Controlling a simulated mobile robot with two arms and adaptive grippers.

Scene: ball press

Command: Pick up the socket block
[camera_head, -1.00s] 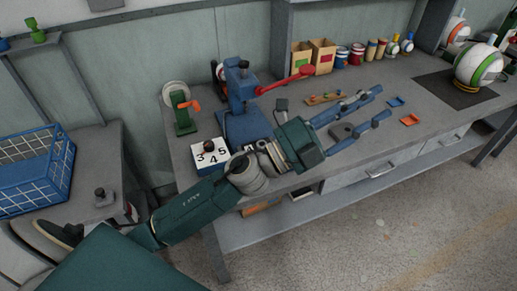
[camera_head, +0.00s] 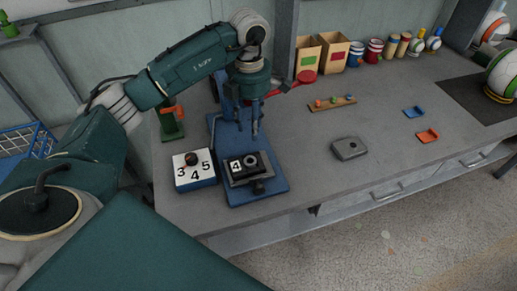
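A dark block with a white "4" label and a round ring-shaped socket (camera_head: 256,165) sits on the blue press base (camera_head: 272,188). A separate grey block with a round recess (camera_head: 348,149) lies flat on the bench to its right; I cannot tell for sure which one is the socket block. My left gripper (camera_head: 248,128) points down over the back of the press base, above and behind the "4" block. Its two fingers are apart with nothing seen between them, and it touches neither block. My arm and gripper hide much of the press. My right gripper is not in view.
A white dial box with numbers (camera_head: 195,178) stands just left of the press. A red lever knob (camera_head: 305,77) is right of my gripper. A wooden strip with coloured pegs (camera_head: 332,103), orange tray (camera_head: 427,136) and blue tray (camera_head: 413,112) lie farther right. Bench between is clear.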

